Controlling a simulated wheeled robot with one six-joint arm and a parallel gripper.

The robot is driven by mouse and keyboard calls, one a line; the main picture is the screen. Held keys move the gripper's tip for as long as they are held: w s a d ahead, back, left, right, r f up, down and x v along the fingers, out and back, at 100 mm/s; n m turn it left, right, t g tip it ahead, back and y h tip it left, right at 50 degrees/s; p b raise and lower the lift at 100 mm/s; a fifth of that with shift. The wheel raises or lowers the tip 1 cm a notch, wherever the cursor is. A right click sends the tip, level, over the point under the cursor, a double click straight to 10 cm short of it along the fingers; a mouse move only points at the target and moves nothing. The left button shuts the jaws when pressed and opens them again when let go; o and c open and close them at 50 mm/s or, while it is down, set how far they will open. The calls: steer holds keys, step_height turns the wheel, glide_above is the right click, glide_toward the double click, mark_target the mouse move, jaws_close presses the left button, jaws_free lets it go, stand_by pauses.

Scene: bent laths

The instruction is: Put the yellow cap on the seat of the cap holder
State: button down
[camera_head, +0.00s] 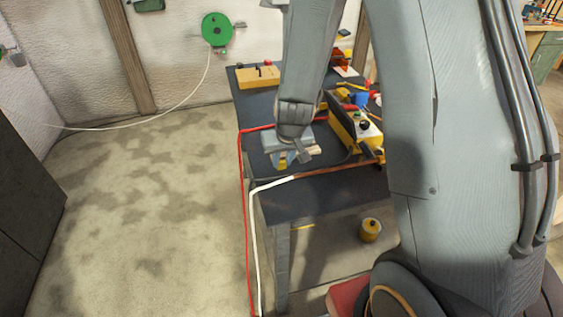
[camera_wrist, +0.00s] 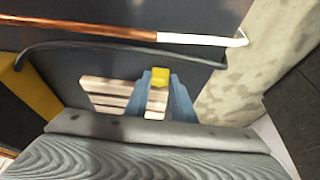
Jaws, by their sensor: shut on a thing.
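The yellow cap (camera_wrist: 160,74) shows as a small yellow piece between the blue fingertips of my gripper (camera_wrist: 160,84), which is shut on it. In the head view a bit of yellow (camera_head: 283,163) shows at the tip of my gripper (camera_head: 288,160), low over the near part of the dark bench. A pale wooden slatted piece (camera_wrist: 104,94) lies beneath and beside the fingers; it also shows in the head view (camera_head: 314,150). I cannot tell whether this piece is the cap holder, and I cannot make out a seat. Whether the cap touches anything below is unclear.
A yellow-and-black box (camera_head: 354,128) stands right of my gripper. The floor (camera_head: 150,215) at left is clear.

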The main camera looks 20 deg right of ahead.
steer(key=shift+f, duration=0.15)
steer(key=c, duration=1.5)
jaws_free()
